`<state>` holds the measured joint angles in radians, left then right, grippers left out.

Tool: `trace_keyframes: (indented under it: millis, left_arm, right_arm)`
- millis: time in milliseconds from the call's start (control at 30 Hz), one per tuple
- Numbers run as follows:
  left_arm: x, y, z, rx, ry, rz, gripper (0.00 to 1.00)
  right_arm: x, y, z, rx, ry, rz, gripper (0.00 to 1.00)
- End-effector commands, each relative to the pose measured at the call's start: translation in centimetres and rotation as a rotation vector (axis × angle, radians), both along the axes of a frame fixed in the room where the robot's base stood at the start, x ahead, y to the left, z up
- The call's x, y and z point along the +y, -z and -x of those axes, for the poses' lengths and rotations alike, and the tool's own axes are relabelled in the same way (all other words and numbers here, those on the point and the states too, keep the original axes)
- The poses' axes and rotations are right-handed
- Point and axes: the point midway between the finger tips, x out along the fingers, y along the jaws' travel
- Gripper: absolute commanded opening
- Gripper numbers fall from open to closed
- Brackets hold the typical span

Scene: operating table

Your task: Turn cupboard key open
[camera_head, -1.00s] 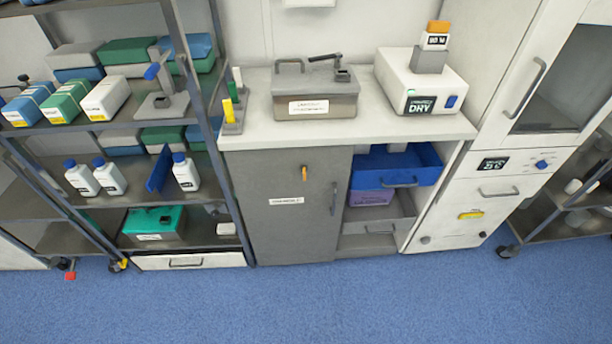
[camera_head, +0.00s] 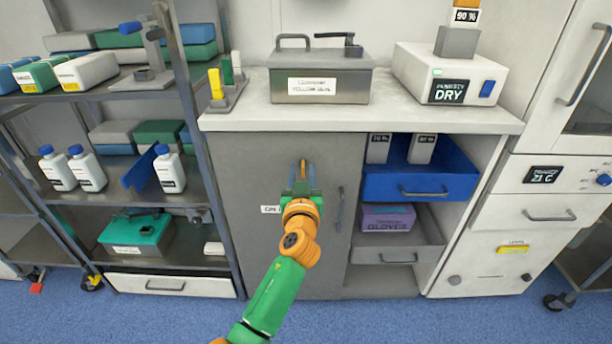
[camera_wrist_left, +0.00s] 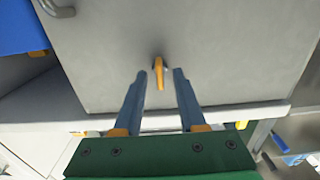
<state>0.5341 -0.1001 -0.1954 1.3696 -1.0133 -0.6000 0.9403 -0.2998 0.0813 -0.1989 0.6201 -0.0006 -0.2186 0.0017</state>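The cupboard (camera_head: 254,230) is grey, with its door closed under the white counter. Its orange key (camera_head: 304,168) sits in the upper part of the door. The key also shows in the left wrist view (camera_wrist_left: 159,78), upright between the finger tips. My left gripper (camera_head: 302,180) is in front of the key, and in the wrist view (camera_wrist_left: 158,82) its two blue-grey fingers are apart, one on each side of the key. A gap shows between the key and each finger. My right gripper is not in view.
A vertical door handle (camera_head: 339,209) is right of the key. Blue (camera_head: 420,185) and grey (camera_head: 392,243) drawers stand open beside the door. A shelf rack (camera_head: 150,198) stands at the left. Blue floor lies in front.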

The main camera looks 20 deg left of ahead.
Motion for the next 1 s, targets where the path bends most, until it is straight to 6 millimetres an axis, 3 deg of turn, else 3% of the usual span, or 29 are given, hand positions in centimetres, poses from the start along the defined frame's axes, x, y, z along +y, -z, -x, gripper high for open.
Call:
trace_keyframes:
  millis: [333, 500, 1000]
  left_arm:
    - [0.23, 0.05, -0.69, 0.001, 0.001, 0.000, 0.40]
    - [0.22, 0.07, -0.69, 0.002, 0.001, 0.000, 0.00]
    - [0.19, 0.13, -0.67, 0.020, 0.001, -0.062, 0.00]
  right_arm:
    - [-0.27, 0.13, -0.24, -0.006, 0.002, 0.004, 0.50]
    - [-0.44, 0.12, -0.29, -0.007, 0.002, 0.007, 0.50]
    - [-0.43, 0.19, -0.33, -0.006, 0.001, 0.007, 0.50]
